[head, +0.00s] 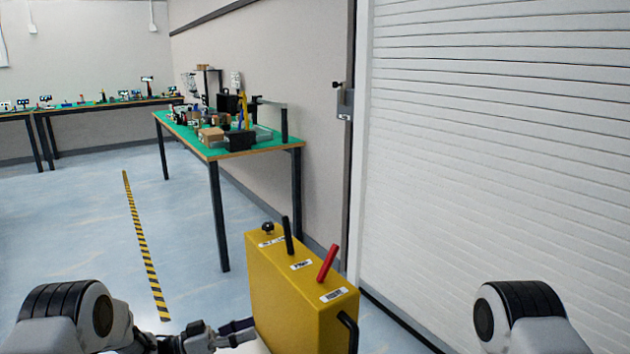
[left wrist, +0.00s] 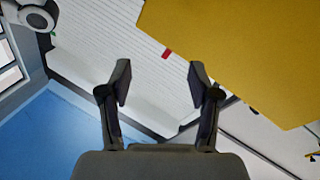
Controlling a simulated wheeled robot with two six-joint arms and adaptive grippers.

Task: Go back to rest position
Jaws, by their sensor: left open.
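My left gripper (head: 238,333) is low in the head view, at the left side of a yellow box (head: 290,300). In the left wrist view my left gripper (left wrist: 160,78) has its two fingers spread, with nothing between them. The yellow box (left wrist: 245,50) fills the upper right of that view, close to the right finger; I cannot tell whether they touch. The box carries a black knob (head: 267,228), a black lever (head: 287,236) and a tilted red lever (head: 327,263). My right gripper is out of view; only part of my right arm shows at the lower right.
A green-topped table (head: 233,146) with assorted items stands against the wall behind the box. More tables (head: 90,106) line the far wall. A white roller shutter (head: 500,150) fills the right. Blue floor with a striped tape line (head: 145,245) is open on the left.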

